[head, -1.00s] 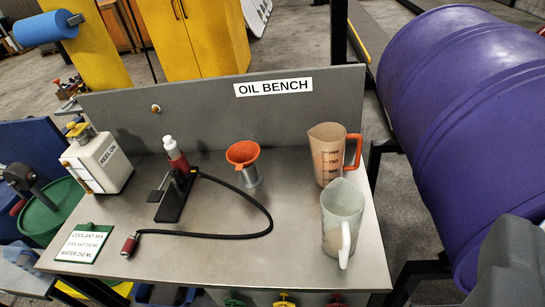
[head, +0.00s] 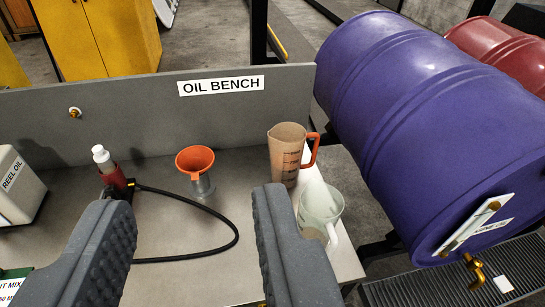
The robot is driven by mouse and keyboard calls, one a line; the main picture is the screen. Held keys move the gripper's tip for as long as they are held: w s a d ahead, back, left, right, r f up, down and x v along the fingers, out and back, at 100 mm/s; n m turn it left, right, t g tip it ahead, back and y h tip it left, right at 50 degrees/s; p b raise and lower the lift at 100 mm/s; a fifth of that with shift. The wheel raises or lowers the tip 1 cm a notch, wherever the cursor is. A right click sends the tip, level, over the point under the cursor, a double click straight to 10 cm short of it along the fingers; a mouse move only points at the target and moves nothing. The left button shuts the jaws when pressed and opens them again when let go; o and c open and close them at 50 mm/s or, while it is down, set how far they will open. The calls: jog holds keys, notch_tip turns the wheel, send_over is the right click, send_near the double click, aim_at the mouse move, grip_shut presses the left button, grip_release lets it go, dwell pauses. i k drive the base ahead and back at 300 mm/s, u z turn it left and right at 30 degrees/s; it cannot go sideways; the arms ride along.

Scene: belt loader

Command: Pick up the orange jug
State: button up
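The orange jug (head: 286,157) stands upright at the back right of the oil bench. It is a tan-orange measuring jug with dark marks and an orange handle on its right. A pale translucent jug (head: 319,207) with a white handle stands in front of it, partly hidden by my right finger. My gripper (head: 180,225) is open and empty, its two dark grey fingers wide apart in the foreground. The orange jug is beyond and to the right of the right finger, apart from it.
The bench (head: 245,170) also holds an orange funnel (head: 195,159), a red-and-white bottle (head: 108,165) with a black hose, and a white reel oil box (head: 15,190). A back panel (head: 145,115) rises behind. A large purple drum (head: 430,120) lies close at the right.

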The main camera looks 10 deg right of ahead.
aim_at(286, 140)
jog(key=u, duration=0.1)
jog(key=i, duration=1)
jog(key=z, duration=0.1)
